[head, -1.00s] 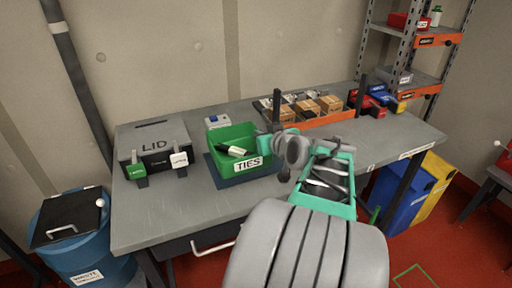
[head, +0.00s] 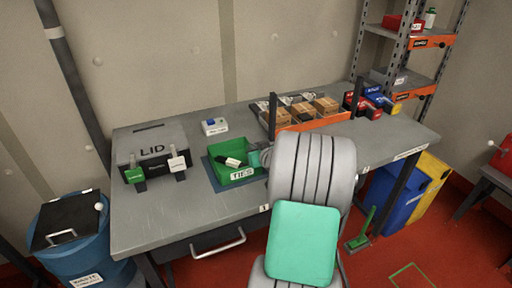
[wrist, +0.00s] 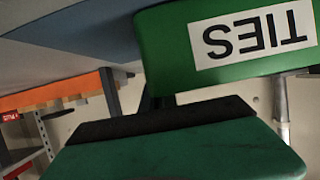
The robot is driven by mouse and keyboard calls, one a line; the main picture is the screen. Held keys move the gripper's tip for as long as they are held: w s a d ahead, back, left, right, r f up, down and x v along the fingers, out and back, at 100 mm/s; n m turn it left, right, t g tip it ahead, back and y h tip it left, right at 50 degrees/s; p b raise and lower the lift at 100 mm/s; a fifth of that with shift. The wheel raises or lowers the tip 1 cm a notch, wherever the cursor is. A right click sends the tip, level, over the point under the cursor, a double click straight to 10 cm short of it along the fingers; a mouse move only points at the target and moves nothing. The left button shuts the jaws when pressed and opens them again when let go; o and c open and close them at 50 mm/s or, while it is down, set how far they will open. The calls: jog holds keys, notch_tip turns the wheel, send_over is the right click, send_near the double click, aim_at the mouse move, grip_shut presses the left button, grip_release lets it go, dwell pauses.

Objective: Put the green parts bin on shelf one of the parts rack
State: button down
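The green parts bin (head: 232,175), labelled TIES, sits upright on a blue mat (head: 216,181) on the workbench, with dark and white items inside. Its label wall fills the upper right of the wrist view (wrist: 165,50), upside down. My gripper (head: 256,157) is at the bin's right side, mostly hidden behind my arm. One green finger with a dark pad shows large in the wrist view, below the bin wall; the other finger is not distinguishable. The parts rack (head: 404,60) stands at the back right. Its orange shelf labels are too small to read.
A grey LID box (head: 152,148) stands at the bench's left, with a small blue-white device (head: 214,126) behind the bin. An orange-fronted tray (head: 312,125) of boxes and red and blue bins (head: 372,103) stand at the back right. The rack holds a red bin (head: 403,22) and a grey box.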

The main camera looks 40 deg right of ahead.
jog(key=shift+f, duration=0.2)
jog(key=c, duration=1.7)
grip_release()
jog(key=shift+r, duration=0.1)
